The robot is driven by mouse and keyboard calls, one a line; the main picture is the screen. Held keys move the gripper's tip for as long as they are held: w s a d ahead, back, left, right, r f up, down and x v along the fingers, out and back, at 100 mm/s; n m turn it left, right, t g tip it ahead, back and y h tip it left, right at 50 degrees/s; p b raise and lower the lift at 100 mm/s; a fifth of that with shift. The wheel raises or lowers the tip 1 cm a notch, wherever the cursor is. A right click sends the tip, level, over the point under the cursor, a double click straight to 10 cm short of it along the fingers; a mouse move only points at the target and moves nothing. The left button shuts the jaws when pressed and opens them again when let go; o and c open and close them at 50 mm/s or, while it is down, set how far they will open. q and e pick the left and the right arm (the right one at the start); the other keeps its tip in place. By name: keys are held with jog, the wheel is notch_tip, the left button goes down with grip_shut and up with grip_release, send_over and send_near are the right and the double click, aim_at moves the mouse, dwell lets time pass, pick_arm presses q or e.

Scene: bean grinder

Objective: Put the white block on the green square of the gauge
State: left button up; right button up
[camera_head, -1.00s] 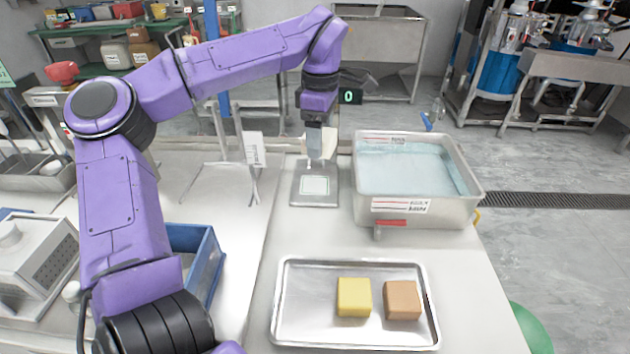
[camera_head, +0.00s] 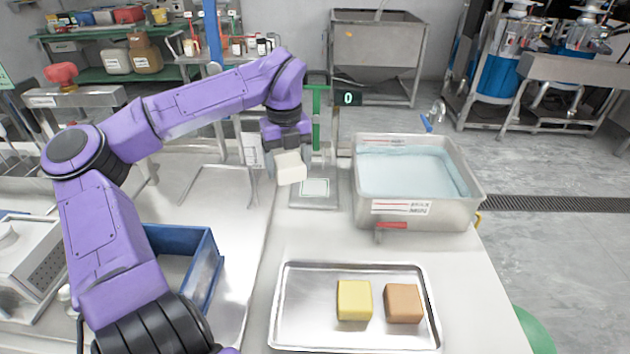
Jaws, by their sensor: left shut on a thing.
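My left gripper (camera_head: 288,150) is shut on the white block (camera_head: 291,169) and holds it tilted in the air. The block appears just left of and in front of the gauge (camera_head: 327,203). The gauge has a pale plate with a green-outlined square (camera_head: 315,188) on it, a green upright post behind and a dark display (camera_head: 347,98) reading 0. The square is bare in view; the block covers part of the plate's left side. The fingers are mostly hidden by the wrist and block. My right gripper is not in view.
A metal tray (camera_head: 300,333) with a yellow block (camera_head: 354,300) and a brown block (camera_head: 403,303) lies in front. A steel tub (camera_head: 462,212) with pale blue content stands right of the gauge. A blue bin (camera_head: 207,270) is at the left. The table between tray and gauge is clear.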

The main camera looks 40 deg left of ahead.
pick_arm(q)
jog(key=w+a+f+p, duration=0.1)
jog(key=w+f, duration=0.2)
jog(key=w, duration=0.3)
send_over(315, 187)
jog(key=f, duration=0.5)
jog(key=shift+s+f, duration=0.15)
jog(key=shift+s, duration=0.15)
jog(key=f, duration=0.2)
jog(key=shift+w+f, duration=0.2)
jog(key=shift+f, duration=0.6)
jog(key=shift+f, duration=0.15)
jog(key=o, duration=1.1)
jog(key=shift+o, duration=0.2)
